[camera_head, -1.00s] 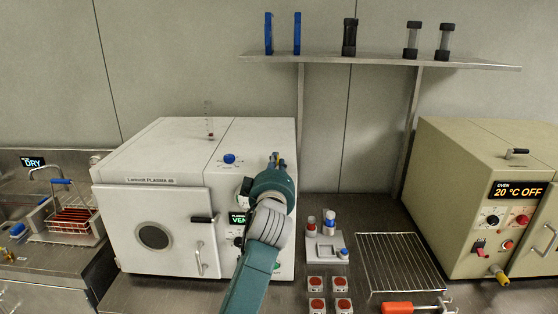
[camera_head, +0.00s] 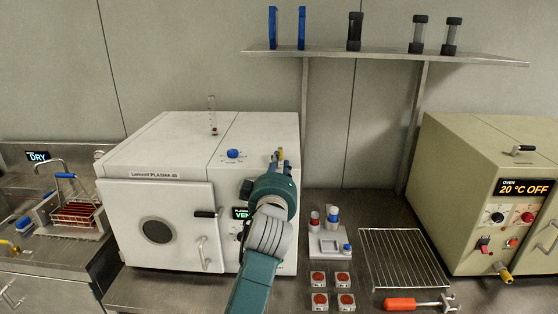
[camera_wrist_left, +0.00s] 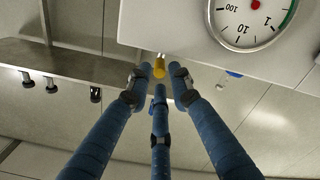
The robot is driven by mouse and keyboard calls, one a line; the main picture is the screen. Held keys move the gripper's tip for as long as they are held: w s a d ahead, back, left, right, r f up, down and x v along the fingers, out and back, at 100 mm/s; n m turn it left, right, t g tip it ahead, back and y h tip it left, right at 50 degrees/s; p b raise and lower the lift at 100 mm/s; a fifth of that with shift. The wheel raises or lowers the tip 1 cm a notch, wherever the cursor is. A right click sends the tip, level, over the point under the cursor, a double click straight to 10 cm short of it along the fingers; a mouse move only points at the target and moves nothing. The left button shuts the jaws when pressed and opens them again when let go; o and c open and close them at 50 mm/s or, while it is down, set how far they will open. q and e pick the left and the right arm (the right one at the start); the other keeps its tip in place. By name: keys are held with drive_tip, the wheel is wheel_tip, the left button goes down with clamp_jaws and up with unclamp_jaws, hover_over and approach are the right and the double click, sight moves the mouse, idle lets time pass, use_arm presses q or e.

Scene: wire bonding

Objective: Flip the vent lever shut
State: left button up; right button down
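The white plasma machine (camera_head: 170,195) stands at the left of the bench. A small yellow-tipped lever (camera_head: 281,153), which I take as the vent lever, shows at its right top edge. In the left wrist view the yellow tip (camera_wrist_left: 159,69) sits on a short metal stem at the edge of a white panel. My left gripper (camera_head: 279,166) is at this lever, its arm covering part of the machine's front. In the wrist view its blue fingers (camera_wrist_left: 158,92) are spread, with the yellow tip just beyond and between them. I cannot tell whether they touch it.
A dial gauge (camera_wrist_left: 248,18) is on the white panel near the fingers. A shelf (camera_head: 390,57) with bottles and blue stands is above. A beige oven (camera_head: 465,190) is at the right, with a wire rack (camera_head: 403,260) and red-handled tool (camera_head: 400,303) on the bench.

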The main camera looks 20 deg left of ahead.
use_arm(q)
drive_tip(key=v, duration=0.4)
drive_tip(key=shift+f, duration=0.1)
